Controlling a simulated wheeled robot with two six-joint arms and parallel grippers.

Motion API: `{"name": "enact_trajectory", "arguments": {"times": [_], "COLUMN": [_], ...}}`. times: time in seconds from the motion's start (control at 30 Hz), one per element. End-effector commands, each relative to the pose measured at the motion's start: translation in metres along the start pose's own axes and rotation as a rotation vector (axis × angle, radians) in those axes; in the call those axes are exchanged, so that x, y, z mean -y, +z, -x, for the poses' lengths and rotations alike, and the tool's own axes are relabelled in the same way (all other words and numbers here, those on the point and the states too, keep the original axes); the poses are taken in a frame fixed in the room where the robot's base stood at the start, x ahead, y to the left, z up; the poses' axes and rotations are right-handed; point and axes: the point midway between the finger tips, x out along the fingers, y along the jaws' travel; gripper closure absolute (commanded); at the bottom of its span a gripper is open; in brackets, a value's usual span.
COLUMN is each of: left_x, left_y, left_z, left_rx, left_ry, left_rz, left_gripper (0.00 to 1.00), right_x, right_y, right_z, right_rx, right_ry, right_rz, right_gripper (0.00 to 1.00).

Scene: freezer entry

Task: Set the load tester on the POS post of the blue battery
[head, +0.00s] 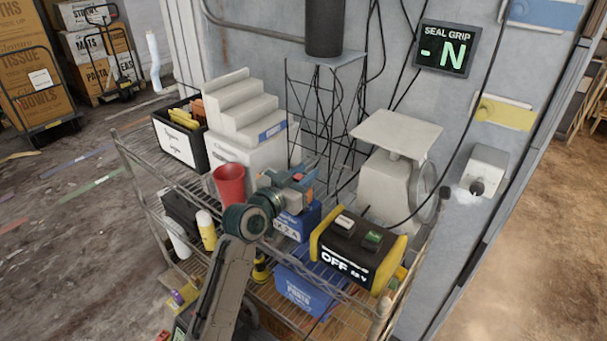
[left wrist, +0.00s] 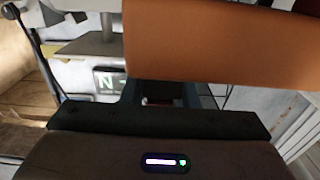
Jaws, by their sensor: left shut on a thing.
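My left gripper (head: 292,182) is shut on an orange thing, which I take to be the load tester (head: 308,179). In the left wrist view the load tester (left wrist: 215,45) shows as a broad orange block across the top. In the head view the gripper is over or just in front of the blue battery (head: 297,226) on the top wire shelf. The gripper and arm hide much of the battery's top. I cannot make out the POS post, nor whether the tester touches the battery. My right gripper is in neither view.
A black and yellow box (head: 357,253) reading "OFF" stands right of the battery. A red cup (head: 229,183) is close on the left. A white scale (head: 396,170) and a wire stand (head: 325,105) are behind. A blue bin (head: 306,292) is on the lower shelf.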

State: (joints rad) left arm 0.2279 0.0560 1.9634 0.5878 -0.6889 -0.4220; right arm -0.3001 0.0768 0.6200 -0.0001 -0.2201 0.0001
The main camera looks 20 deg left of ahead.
Motion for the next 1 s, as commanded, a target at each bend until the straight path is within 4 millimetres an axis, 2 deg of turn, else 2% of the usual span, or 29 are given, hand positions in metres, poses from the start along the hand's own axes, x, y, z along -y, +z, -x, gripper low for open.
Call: {"name": "enact_trajectory", "arguments": {"times": [0.07, 0.1, 0.2, 0.23, 0.5, 0.63, 0.77, 1.0], "left_x": [0.0, 0.0, 0.0, 0.0, 0.0, 0.001, 0.0, 0.0], "left_y": [0.001, 0.001, 0.0, 0.0, 0.004, 0.005, 0.006, 0.005], "left_z": [0.0, 0.0, 0.0, 0.0, 0.001, 0.01, 0.032, 0.082], "left_rx": [-0.004, -0.004, -0.003, -0.003, 0.003, 0.002, 0.001, -0.001], "left_ry": [0.0, 0.0, 0.0, 0.0, 0.0, 0.0, -0.001, 0.0], "left_rz": [-0.001, -0.001, -0.001, -0.001, 0.001, -0.002, -0.005, -0.007], "left_gripper": [1.0, 0.71, 0.51, 0.48, 0.48, 0.48, 0.48, 0.48], "right_x": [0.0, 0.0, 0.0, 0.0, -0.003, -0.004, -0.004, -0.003], "right_y": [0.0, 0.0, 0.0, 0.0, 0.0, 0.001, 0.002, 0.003], "right_z": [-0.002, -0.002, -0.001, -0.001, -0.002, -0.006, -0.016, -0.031], "right_rx": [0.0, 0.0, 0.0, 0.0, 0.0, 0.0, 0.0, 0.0], "right_ry": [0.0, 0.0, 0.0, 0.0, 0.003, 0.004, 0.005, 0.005], "right_rz": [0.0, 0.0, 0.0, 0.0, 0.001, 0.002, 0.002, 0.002], "right_gripper": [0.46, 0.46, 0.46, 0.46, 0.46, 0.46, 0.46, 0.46]}}
